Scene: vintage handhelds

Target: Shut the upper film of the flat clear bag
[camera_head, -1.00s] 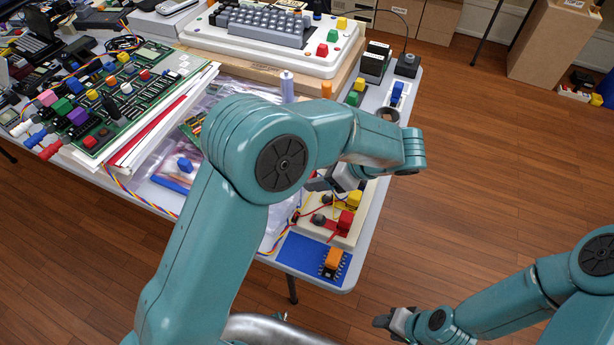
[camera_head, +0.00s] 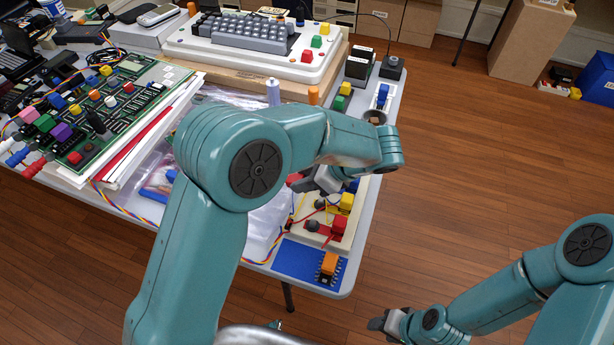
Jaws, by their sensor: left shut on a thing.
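The flat clear bag (camera_head: 262,222) lies on the grey table, and my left arm hides most of it. Its shiny film shows to the right of my upper arm, and more of the bag with blue and red items inside shows to the left. My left gripper (camera_head: 304,184) is over the bag's right side, shut on the edge of the upper film; the grip itself is small and partly hidden by my wrist. My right gripper (camera_head: 377,324) hangs over the floor at lower right, away from the table; its fingers are too small to read.
A cream breadboard (camera_head: 322,224) with red and yellow blocks and a blue board (camera_head: 297,262) lie near the table's right corner. A green circuit board (camera_head: 100,112) is at left, a keyboard unit (camera_head: 250,38) at the back.

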